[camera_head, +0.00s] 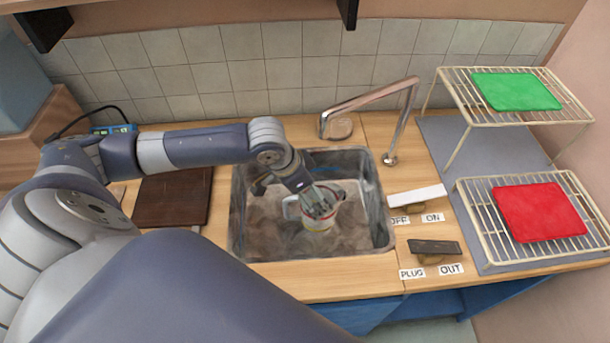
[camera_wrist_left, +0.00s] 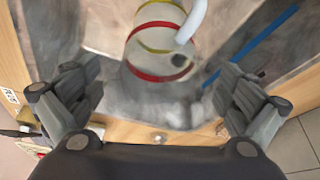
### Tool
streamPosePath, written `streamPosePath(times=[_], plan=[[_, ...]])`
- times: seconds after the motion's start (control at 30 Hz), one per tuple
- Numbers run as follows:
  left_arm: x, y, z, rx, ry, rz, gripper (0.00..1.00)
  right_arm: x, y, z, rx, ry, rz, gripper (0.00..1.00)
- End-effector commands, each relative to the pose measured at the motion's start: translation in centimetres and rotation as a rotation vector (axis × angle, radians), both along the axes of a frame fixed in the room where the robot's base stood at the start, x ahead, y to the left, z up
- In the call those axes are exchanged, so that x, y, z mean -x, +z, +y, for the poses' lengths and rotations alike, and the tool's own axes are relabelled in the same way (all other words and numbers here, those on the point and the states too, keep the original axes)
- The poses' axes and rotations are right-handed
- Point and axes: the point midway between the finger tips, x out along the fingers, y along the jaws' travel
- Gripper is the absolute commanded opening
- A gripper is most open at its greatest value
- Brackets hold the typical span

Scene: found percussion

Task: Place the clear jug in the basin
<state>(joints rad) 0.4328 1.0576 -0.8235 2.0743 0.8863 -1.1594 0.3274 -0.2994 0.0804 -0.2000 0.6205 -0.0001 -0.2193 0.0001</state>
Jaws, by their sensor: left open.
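The clear jug (camera_head: 326,222) is see-through, with a white handle, and is inside the grey metal basin (camera_head: 239,225) in the head view. In the left wrist view the jug (camera_wrist_left: 152,50) shows red and yellow bands, with its handle at the upper right. My left gripper (camera_head: 318,208) reaches down into the basin over the jug and hides part of it. In the wrist view its two fingers (camera_wrist_left: 160,95) are spread wide, with the jug ahead between them and no contact visible. My right gripper is not in view.
A tap (camera_head: 388,130) arches behind the basin. A white lever (camera_head: 417,196) and a dark lever (camera_head: 434,247) are right of it. Wire racks hold a green cloth (camera_head: 516,91) and a red cloth (camera_head: 539,212). A brown board (camera_head: 173,199) lies left. A blue strip (camera_wrist_left: 255,45) is in the basin.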

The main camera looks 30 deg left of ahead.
Motion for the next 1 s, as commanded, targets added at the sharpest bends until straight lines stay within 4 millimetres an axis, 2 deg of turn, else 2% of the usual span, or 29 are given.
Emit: streamPosePath(times=[0.1,0.3,1.0], plan=[[0.6,1.9,0.4,-0.002,-0.001,-0.002,0.98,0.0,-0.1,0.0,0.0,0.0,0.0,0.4],[1.2,3.5,0.7,0.0,0.0,0.0,0.98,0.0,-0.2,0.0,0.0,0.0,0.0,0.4],[1.3,3.6,0.7,0.0,0.0,0.001,0.98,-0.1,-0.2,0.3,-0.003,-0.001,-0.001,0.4]])
